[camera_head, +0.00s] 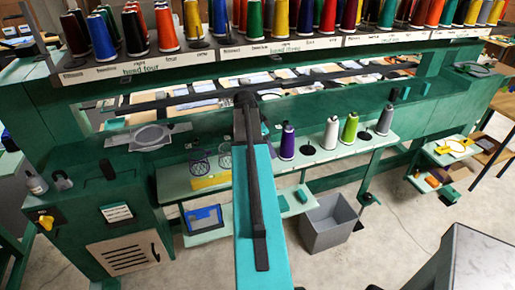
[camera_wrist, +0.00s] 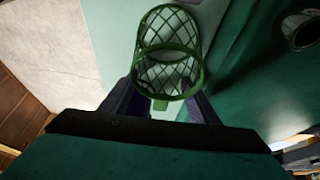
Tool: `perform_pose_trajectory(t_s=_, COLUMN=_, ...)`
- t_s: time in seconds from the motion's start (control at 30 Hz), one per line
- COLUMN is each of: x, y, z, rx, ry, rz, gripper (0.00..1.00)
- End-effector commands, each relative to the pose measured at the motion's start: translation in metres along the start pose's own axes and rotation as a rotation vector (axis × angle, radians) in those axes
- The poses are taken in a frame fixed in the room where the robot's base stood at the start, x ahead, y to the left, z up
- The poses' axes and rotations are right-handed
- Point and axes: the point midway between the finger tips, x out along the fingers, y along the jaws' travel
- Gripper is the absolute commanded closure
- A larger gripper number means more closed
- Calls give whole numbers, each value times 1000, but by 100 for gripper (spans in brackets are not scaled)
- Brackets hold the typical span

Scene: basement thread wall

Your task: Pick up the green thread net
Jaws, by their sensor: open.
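The green thread net (camera_wrist: 167,18) is a round, open-ended mesh basket with solid green rims. It fills the upper middle of the wrist view, over a pale green shelf surface (camera_wrist: 113,35). My gripper (camera_wrist: 165,100) is open, with one dark finger on each side of the net's near end. The picture does not show clearly whether either finger touches it. In the head view I cannot make out the green net or my fingertips; my arm covers that part of the shelf.
Purple (camera_head: 287,142), white (camera_head: 331,132), green (camera_head: 350,128) and grey (camera_head: 385,120) thread cones stand on the shelf (camera_head: 320,158) right of my arm. A grey bin (camera_head: 328,225) stands on the floor below. The green machine frame (camera_wrist: 245,85) rises close on the gripper's right.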

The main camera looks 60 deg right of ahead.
Motion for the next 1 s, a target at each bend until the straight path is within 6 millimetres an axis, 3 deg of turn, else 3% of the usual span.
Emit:
perform_pose_trajectory(t_s=0.03, x=0, y=0, z=0, rx=0, ry=0, rz=0, gripper=45)
perform_pose_trajectory(t_s=0.27, x=0, y=0, z=0, rx=-1, ry=0, rz=0, gripper=81)
perform_pose_trajectory(t_s=0.7, x=-2, y=0, z=0, rx=-1, ry=0, rz=-1, gripper=81)
perform_pose_trajectory(t_s=1.0, x=-13, y=-1, z=-4, rx=-1, ry=0, rz=-1, gripper=81)
